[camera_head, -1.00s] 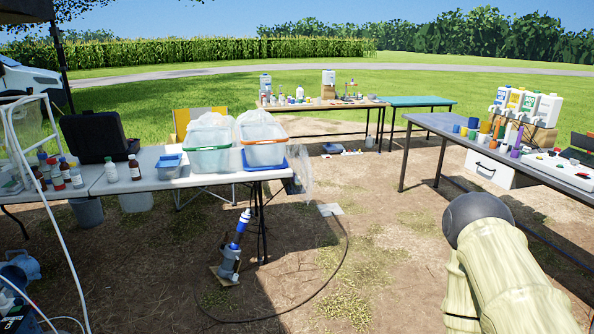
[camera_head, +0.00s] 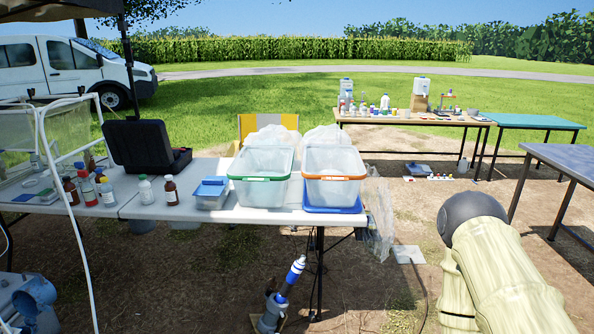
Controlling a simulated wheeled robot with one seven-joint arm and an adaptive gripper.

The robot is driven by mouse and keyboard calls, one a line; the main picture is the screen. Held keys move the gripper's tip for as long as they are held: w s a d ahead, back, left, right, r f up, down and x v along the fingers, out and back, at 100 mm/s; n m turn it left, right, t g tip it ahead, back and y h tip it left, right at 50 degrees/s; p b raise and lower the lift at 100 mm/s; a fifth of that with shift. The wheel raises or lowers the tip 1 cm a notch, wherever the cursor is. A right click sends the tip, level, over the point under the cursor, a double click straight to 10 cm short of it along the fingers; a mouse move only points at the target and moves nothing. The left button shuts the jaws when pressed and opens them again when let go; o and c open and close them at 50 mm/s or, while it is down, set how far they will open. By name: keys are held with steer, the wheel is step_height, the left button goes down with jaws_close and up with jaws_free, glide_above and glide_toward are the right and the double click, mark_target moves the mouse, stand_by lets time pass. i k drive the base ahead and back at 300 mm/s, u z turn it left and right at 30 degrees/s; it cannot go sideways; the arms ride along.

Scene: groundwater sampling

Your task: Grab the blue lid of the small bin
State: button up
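A small grey bin (camera_head: 209,202) stands on the white folding table, left of two larger clear bins. Its blue lid (camera_head: 214,186) appears to lie on its top, a little askew; how it is seated is too small to tell. Another blue, lid-like piece (camera_head: 331,208) lies under the orange-rimmed clear bin (camera_head: 334,188). A part of my arm shows at the lower right, well right of the table. My gripper is not in view.
The white table (camera_head: 252,215) also holds a green-rimmed bin (camera_head: 262,189), several bottles (camera_head: 108,192) and an open black case (camera_head: 148,147). A blue-topped pump (camera_head: 292,276) stands on the ground before it. A white-framed stand (camera_head: 66,190) is at left. Ground at lower centre-right is fairly clear.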

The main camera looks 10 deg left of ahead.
mark_target(212, 186)
steer(key=u, duration=0.5)
steer(key=i, duration=1.7)
steer(key=u, duration=0.5)
